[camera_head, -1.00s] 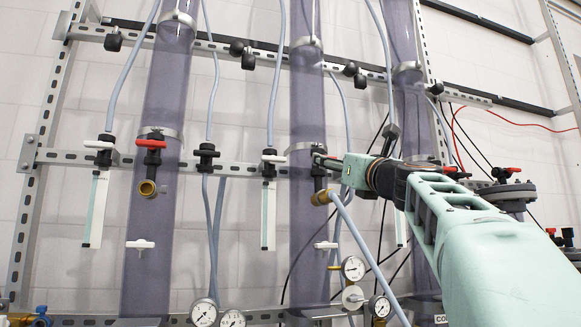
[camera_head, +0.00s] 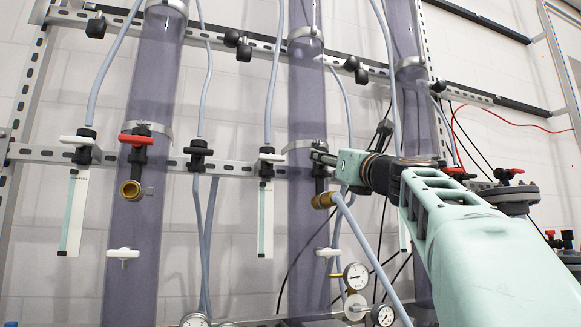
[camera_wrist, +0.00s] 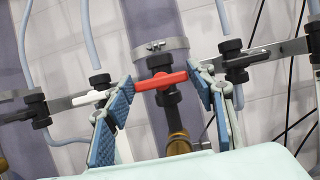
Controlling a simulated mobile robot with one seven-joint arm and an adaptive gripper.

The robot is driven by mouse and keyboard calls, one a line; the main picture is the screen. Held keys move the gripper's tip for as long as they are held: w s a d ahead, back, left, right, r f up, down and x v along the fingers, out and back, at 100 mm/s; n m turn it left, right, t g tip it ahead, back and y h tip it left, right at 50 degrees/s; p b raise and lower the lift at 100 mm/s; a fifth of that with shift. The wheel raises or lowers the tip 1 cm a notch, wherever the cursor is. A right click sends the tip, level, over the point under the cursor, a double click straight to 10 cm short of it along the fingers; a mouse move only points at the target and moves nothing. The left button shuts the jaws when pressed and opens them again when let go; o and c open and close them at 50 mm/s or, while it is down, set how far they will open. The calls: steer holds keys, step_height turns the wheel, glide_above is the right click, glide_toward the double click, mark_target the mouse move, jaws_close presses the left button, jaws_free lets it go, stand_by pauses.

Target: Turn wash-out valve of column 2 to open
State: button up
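The valve on the middle column (camera_head: 307,105) has a red bar handle (camera_wrist: 160,81), seen in the wrist view lying crosswise, slightly tilted, on a black body (camera_wrist: 163,102) above a brass outlet (camera_wrist: 178,143). In the head view my gripper (camera_head: 322,158) is at this valve and hides its handle; the brass outlet (camera_head: 323,200) shows below. In the wrist view my gripper (camera_wrist: 160,82) is open, one fingertip at each end of the handle. I cannot tell whether the fingertips touch it.
The left column (camera_head: 137,220) has its own red-handled valve (camera_head: 136,139). White-handled valve (camera_head: 267,157) and black valve (camera_head: 199,154) sit on the rail between the columns. Pressure gauges (camera_head: 356,277) hang below, and a grey hose (camera_head: 372,255) runs down from the middle outlet.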

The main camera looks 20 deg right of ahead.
steer(key=c, duration=0.6)
steer(key=shift+n, duration=0.5)
steer(key=n+y, duration=0.2)
steer(key=n, duration=0.2)
steer(key=shift+d+y, duration=0.1)
steer(key=shift+y, duration=0.2)
steer(key=n+y, duration=0.1)
steer(key=n, duration=0.1)
steer(key=n+g+y+p, duration=0.1)
steer(key=n, duration=0.2)
steer(key=shift+r+g+y, duration=0.15)
steer(key=shift+g+y, duration=0.15)
steer(key=n+g+p, duration=0.1)
steer(key=n+p, duration=0.1)
steer(key=n, duration=0.1)
steer(key=n+g+y+p, duration=0.1)
steer(key=n+p, duration=0.1)
steer(key=n, duration=0.2)
steer(key=shift+d+r+p, duration=0.1)
steer(key=shift+r+p, duration=0.05)
steer(key=shift+p, duration=0.15)
steer(key=n+g+p, duration=0.1)
steer(key=n, duration=0.1)
steer(key=shift+n+y, duration=0.4)
steer(key=shift+n+g, duration=0.6)
steer(key=shift+n, duration=0.6)
